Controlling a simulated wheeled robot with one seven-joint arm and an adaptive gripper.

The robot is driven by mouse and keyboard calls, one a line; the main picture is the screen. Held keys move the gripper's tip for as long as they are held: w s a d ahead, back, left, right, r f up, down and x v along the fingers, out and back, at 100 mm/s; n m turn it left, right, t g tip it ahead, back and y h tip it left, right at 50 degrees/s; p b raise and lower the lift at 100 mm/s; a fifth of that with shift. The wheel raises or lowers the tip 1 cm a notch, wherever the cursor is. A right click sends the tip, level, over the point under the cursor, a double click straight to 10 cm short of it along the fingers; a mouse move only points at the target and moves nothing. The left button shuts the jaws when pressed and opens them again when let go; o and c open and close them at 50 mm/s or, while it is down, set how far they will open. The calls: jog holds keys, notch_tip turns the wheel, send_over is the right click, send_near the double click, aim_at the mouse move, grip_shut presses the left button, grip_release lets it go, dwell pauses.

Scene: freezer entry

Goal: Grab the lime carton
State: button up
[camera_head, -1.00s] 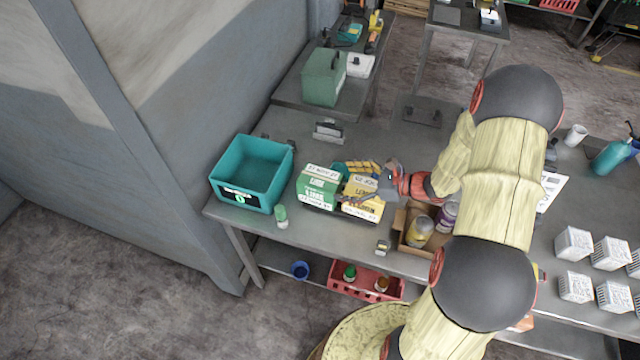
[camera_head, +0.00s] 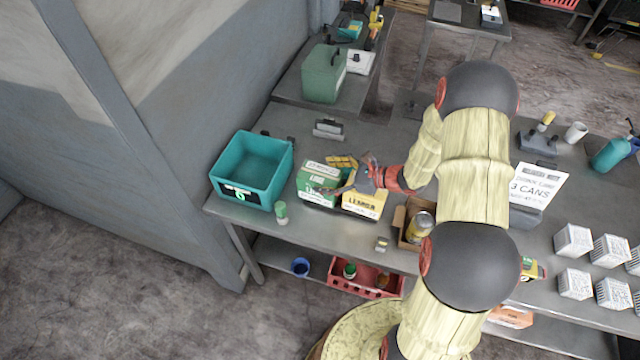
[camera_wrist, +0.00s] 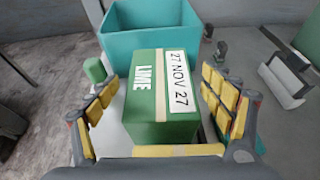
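The lime carton (camera_head: 318,183) is a green and white box on the metal table, just right of the teal bin (camera_head: 226,190). In the wrist view the lime carton (camera_wrist: 160,105) shows the word LIME and a white date label, 27 NOV 27. My gripper (camera_head: 345,178) is at the carton. In the wrist view my gripper (camera_wrist: 160,110) is open, with one padded finger on each side of the carton and gaps visible between. The yellow lemon carton (camera_head: 362,203) stands right of the lime carton, partly hidden by my gripper.
A green-capped jar (camera_head: 281,212) stands at the front table edge, near the lime carton. A cardboard box (camera_head: 402,222) with a yellow can is to the right. A dark label holder (camera_head: 328,129) stands behind. White cubes (camera_head: 575,240) sit further right.

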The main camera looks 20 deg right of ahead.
jog(key=c, duration=1.9)
jog(key=shift+c, duration=0.4)
jog(key=shift+r, duration=0.15)
